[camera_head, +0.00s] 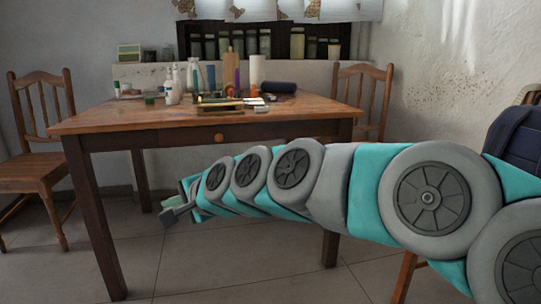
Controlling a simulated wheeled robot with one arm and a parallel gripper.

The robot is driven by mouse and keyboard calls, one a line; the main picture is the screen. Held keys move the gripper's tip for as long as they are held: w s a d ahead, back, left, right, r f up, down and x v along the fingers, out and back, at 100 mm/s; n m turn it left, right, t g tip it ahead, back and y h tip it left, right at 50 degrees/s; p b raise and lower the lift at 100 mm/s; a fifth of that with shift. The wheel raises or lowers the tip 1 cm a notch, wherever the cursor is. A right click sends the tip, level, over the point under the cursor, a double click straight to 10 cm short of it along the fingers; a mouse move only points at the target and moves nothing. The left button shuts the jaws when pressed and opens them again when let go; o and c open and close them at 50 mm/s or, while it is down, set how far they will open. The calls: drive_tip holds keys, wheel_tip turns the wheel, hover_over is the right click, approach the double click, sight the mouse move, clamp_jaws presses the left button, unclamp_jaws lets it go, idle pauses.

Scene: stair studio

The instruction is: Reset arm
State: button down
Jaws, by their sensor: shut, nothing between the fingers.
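My arm stretches in from the right edge, in front of the wooden table and below its top. My gripper (172,213) is at the arm's far left end, small in the picture, in front of the space under the table. It is shut and I see nothing held in it. It appears apart from the table and its legs.
The wooden table (90,122) has bottles, jars and small items crowded toward its back. A wooden chair (35,172) stands at left and another chair (383,95) behind right. A dark blue thing (512,137) is at the right edge. The tiled floor (200,280) in front is clear.

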drive_tip(key=s+d+f+n+g+h, duration=0.3)
drive_tip(key=s+d+f, duration=0.4)
drive_tip(key=s+d, duration=0.4)
drive_tip(key=s+d+f+n+g+h, duration=0.2)
drive_tip(key=s+d+f+g+h, duration=0.15)
drive_tip(key=s+d+f, duration=0.55)
drive_tip(key=s+d+f+n+g+h, duration=0.25)
drive_tip(key=s+d+f, duration=0.25)
drive_tip(key=s+d, duration=0.8)
wheel_tip(320, 180, up, 13)
drive_tip(key=w+d+h+p, duration=0.1)
drive_tip(key=d+p, duration=0.1)
drive_tip(key=p, duration=1.1)
drive_tip(key=shift+w+d, duration=0.2)
